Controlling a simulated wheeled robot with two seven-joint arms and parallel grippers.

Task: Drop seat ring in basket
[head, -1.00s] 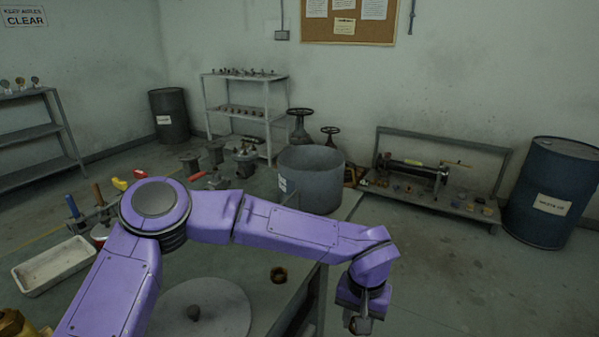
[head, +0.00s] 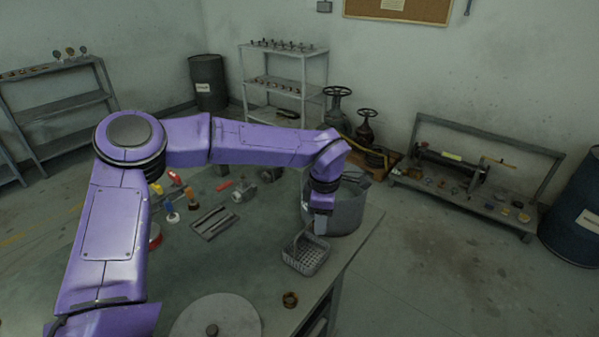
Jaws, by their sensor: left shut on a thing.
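The grey wire basket (head: 305,254) stands on the workbench near its right edge. My left gripper (head: 320,226) points down just above the basket's back right part in the picture. It is shut on a small greyish thing, apparently the seat ring, too small and too covered by the fingers to make out clearly. A brown ring (head: 289,299) lies on the bench in front of the basket, apart from it. My right gripper is not in view.
A large grey drum (head: 345,212) stands close behind the gripper. A round grey disc (head: 216,319) lies at the bench front. A slotted grey tray (head: 208,222) and several tools lie behind left. The bench (head: 240,272) is bare between disc and basket.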

